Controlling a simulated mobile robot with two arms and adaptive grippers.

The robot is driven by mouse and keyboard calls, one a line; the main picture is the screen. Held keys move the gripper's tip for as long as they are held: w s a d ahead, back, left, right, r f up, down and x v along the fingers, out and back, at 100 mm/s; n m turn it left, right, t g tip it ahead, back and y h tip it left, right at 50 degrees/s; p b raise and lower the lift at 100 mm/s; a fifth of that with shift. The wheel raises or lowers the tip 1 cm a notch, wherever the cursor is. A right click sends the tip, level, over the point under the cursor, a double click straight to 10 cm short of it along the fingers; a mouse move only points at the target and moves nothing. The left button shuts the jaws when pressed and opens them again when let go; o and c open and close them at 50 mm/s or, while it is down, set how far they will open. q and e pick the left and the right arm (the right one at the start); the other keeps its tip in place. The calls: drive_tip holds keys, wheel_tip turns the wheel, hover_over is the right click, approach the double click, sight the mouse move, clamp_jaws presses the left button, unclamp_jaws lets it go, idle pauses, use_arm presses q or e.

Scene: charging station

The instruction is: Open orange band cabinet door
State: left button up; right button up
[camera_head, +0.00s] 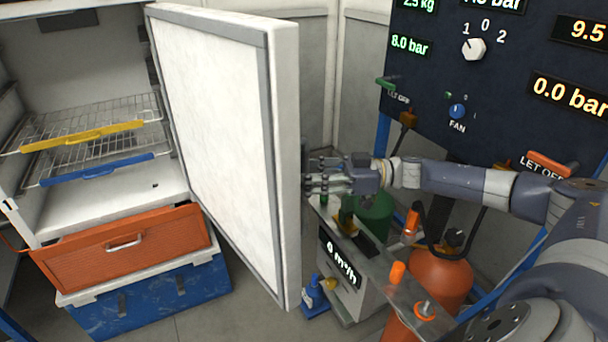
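The cabinet door (215,130) is a white panel with a grey seal around its inner face. It stands swung wide open, and its outer face, with any orange band, is turned away from view. The open white cabinet (85,35) is at the left. My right gripper (312,178) is at the far side of the door's free edge, its fingertips by that edge. Whether it touches the door or a handle is hidden, and its finger opening is unclear. My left gripper is out of view.
Wire racks with yellow (82,137) and blue (97,170) front strips are inside the cabinet. An orange drawer (90,260) and a blue box (150,298) are below. A dark control panel (510,60) and an orange gas bottle (440,278) stand right.

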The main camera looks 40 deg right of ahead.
drive_tip(key=shift+w+r, duration=0.1)
drive_tip(key=shift+w, duration=0.05)
drive_tip(key=v, duration=1.2)
idle(0.4)
